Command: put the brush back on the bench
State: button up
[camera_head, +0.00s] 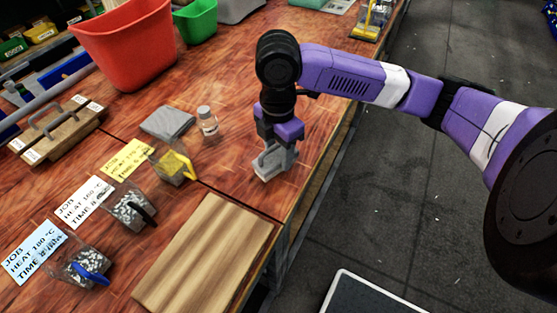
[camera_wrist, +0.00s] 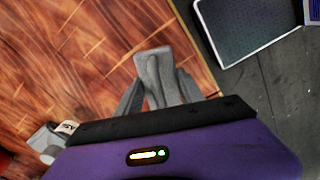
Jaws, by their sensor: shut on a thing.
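The brush (camera_head: 271,164) is a light grey piece with a raised grip, upright at the right edge of the wooden bench (camera_head: 235,178). My gripper (camera_head: 277,146) points down from above and is shut on its grip. In the wrist view, the grey brush (camera_wrist: 155,68) sits between the fingers of my gripper (camera_wrist: 163,92), with bench wood beside it. The brush's lower face is hidden. I cannot tell whether it touches the bench or is slightly above it.
A wooden board (camera_head: 205,255) lies in front. A small bottle (camera_head: 207,122), a grey cloth-like pad (camera_head: 167,122) and clear scoops of pellets (camera_head: 133,210) with job cards are to the left. A red bin (camera_head: 135,45) stands behind. The bench edge drops to floor on the right.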

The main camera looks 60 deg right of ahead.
aim_at(278, 154)
jog(key=shift+f, duration=1.55)
jog(key=shift+f, duration=0.2)
jog(key=o, duration=1.5)
jog(key=shift+r, duration=0.1)
jog(key=shift+c, duration=0.2)
